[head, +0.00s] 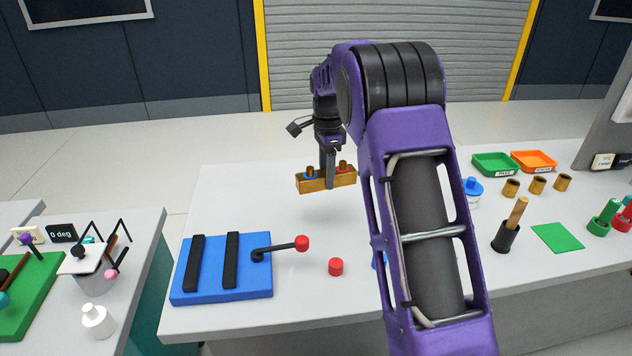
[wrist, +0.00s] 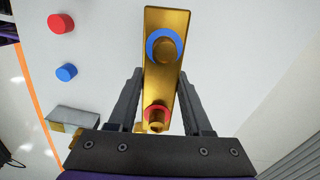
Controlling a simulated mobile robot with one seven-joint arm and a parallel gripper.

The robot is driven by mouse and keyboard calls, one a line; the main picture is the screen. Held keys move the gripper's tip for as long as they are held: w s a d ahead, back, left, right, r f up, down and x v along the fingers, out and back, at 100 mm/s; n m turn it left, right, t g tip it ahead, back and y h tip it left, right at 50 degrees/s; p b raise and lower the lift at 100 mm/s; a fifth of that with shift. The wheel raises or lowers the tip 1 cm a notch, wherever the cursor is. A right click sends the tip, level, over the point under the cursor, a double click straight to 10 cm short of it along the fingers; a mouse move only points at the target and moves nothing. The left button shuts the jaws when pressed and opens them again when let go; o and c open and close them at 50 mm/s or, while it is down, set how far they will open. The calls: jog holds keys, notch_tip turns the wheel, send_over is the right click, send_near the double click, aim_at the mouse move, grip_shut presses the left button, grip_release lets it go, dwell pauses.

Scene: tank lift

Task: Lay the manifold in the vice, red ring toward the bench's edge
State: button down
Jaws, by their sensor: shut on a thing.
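The manifold (head: 313,186) is a brass block with two ports on top. In the head view its blue ring (head: 309,175) is at the left end and its red ring (head: 342,168) at the right. My gripper (head: 330,180) is shut on the manifold and holds it above the bench, behind and right of the vice. In the wrist view the manifold (wrist: 163,78) lies between my fingers (wrist: 161,88), the red ring nearer the palm and the blue ring farther out. The vice (head: 213,291) has a blue base, two parallel black jaws with an empty gap, and a red-knobbed handle (head: 302,243).
A red cylinder (head: 336,267) stands right of the vice; a blue one (wrist: 66,72) shows near it in the wrist view. At right are brass cups (head: 537,184), a black holder (head: 506,238), green (head: 494,164) and orange trays (head: 534,161). Bench (head: 245,205) behind the vice is clear.

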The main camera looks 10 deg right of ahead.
jog(key=s+a+n, duration=0.3)
jog(key=a+n, duration=0.5)
jog(key=n, duration=0.5)
jog(key=m, duration=3.3)
send_over(213, 262)
jog(key=shift+r, duration=0.15)
jog(key=shift+f+b, duration=0.55)
jog(key=shift+f, duration=1.45)
